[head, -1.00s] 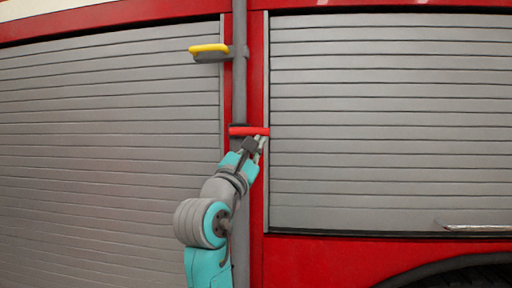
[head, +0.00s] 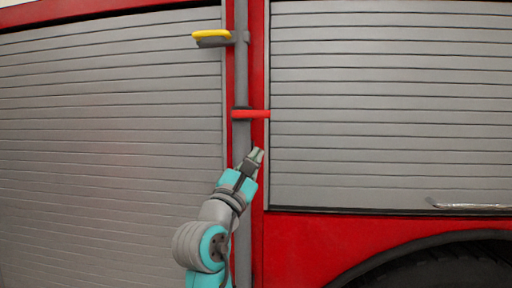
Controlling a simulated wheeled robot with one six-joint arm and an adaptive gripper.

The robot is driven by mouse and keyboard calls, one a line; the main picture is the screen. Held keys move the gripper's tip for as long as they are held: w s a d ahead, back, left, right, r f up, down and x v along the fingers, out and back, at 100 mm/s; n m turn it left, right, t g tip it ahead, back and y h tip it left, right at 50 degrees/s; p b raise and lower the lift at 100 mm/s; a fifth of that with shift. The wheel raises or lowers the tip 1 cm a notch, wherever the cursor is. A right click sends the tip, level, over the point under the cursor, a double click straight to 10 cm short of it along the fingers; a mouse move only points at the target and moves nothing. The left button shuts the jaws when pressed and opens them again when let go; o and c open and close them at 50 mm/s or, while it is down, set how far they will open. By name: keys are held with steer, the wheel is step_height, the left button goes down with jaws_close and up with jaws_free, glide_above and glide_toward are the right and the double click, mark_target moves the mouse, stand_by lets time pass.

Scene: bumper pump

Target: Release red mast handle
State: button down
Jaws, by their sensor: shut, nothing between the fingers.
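The red mast handle (head: 252,114) is a short horizontal bar on the grey vertical mast (head: 241,75), reaching out to the right of it. My gripper (head: 257,152) is below the handle, with a clear gap between its fingertips and the bar. The fingers are close together and hold nothing. The whole handle is in view.
A yellow-topped grey bracket (head: 212,36) sticks out to the left of the mast higher up. Grey roller shutters stand on the left (head: 110,140) and on the right (head: 390,110). A wheel arch (head: 430,240) is at the lower right.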

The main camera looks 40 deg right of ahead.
steer(key=shift+s+a+f, duration=0.7)
steer(key=shift+a+f, duration=0.05)
steer(key=shift+a, duration=0.1)
steer(key=shift+s+a+f, duration=0.65)
steer(key=shift+a+f, duration=0.05)
steer(key=shift+a, duration=0.15)
steer(key=shift+f, duration=0.1)
